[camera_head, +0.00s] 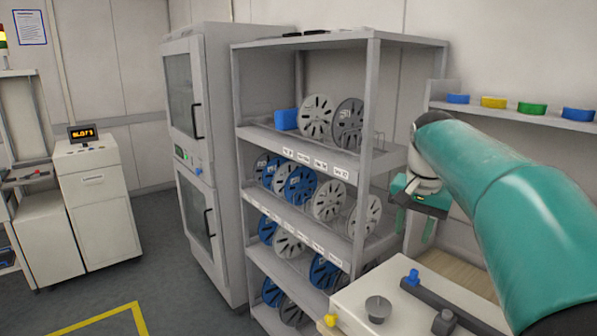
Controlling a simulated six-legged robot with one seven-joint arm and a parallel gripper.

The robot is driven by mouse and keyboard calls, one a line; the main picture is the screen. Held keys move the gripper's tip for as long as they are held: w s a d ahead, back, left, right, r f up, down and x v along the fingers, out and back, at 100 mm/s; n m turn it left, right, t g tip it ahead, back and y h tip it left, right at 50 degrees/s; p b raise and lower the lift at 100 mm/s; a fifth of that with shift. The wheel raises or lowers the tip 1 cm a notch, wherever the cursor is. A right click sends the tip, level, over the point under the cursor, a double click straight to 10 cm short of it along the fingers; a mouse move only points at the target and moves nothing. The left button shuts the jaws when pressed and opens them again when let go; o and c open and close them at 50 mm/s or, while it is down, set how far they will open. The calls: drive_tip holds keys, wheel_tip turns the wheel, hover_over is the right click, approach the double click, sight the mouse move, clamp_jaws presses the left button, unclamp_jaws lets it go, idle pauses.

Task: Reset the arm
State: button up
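My teal arm (510,190) reaches in from the right edge and bends down at its wrist. My gripper (414,227) hangs at the arm's end, just right of the reel rack and above the light bench. Its two teal fingers point down and look apart, with nothing seen between them. The arm hides part of the wall and bench behind it.
A grey rack (372,150) holds several blue and grey reels on its shelves. A tall cabinet (222,150) stands left of it. A bench (385,300) with knobs is in front. Open floor (130,285) lies left.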

drive_tip(key=s+a+f+n+t, duration=0.1)
drive_tip(key=s+f, duration=0.3)
drive_tip(key=s, duration=0.4)
drive_tip(key=s+a+f+n+t, duration=0.1)
drive_tip(key=s+a+f+n, duration=0.2)
drive_tip(key=s, duration=0.5)
drive_tip(key=s+a+f+n+t, duration=0.1)
drive_tip(key=s+a+f, duration=0.3)
drive_tip(key=s, duration=0.5)
drive_tip(key=shift+f+n, duration=0.5)
drive_tip(key=shift+n, duration=0.3)
drive_tip(key=shift+s+d, duration=0.1)
drive_tip(key=shift+d, duration=0.05)
idle(1.1)
